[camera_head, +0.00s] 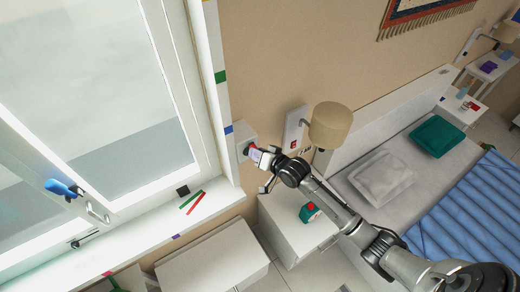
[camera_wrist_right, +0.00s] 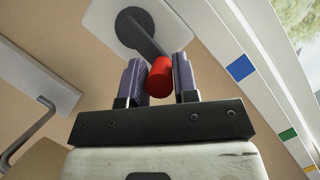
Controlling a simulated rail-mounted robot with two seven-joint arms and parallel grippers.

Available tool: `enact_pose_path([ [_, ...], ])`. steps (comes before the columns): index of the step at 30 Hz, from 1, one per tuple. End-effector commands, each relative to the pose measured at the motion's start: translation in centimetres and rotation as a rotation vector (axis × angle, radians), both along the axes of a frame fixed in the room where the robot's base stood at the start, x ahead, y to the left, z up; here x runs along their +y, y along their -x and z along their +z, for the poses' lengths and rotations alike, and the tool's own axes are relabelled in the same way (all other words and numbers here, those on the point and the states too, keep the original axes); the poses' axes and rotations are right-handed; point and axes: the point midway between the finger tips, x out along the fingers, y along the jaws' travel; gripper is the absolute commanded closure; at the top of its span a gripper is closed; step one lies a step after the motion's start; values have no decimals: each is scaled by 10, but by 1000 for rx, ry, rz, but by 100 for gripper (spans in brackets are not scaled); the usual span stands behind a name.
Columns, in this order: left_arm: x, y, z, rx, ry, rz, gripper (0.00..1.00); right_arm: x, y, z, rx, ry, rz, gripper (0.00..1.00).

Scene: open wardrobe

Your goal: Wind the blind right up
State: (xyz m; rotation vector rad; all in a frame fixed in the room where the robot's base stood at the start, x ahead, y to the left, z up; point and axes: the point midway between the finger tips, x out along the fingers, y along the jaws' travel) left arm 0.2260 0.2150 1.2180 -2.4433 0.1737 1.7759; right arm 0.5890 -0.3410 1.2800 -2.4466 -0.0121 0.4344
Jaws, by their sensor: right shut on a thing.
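A white crank box (camera_head: 240,131) is on the beige wall just right of the window frame. In the right wrist view its pale plate (camera_wrist_right: 105,22) carries a dark grey crank arm (camera_wrist_right: 143,33) with a red knob (camera_wrist_right: 160,72). My right gripper (camera_head: 252,151) is at the crank; in the wrist view its two dark fingers (camera_wrist_right: 159,82) are shut on the red knob from both sides. The window (camera_head: 90,75) fills the left of the head view; I cannot tell where the blind's lower edge is. My left gripper is out of view.
A wall lamp (camera_head: 331,124) juts out right of the crank, near my right arm. A white nightstand (camera_head: 290,243) and a bed (camera_head: 385,180) stand below. The sill (camera_head: 150,232) holds a small black block (camera_head: 183,190) and coloured sticks (camera_head: 193,203).

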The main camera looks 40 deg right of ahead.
Motion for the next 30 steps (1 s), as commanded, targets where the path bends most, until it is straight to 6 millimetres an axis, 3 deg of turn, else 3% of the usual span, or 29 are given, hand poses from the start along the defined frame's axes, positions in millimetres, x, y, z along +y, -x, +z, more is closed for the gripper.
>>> enact_pose_path([
  [22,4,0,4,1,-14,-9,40,5,-1,1,5,73,2,96],
  [23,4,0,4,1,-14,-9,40,5,-1,1,5,73,2,71],
  [30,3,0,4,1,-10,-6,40,4,-1,1,7,72,1,48],
])
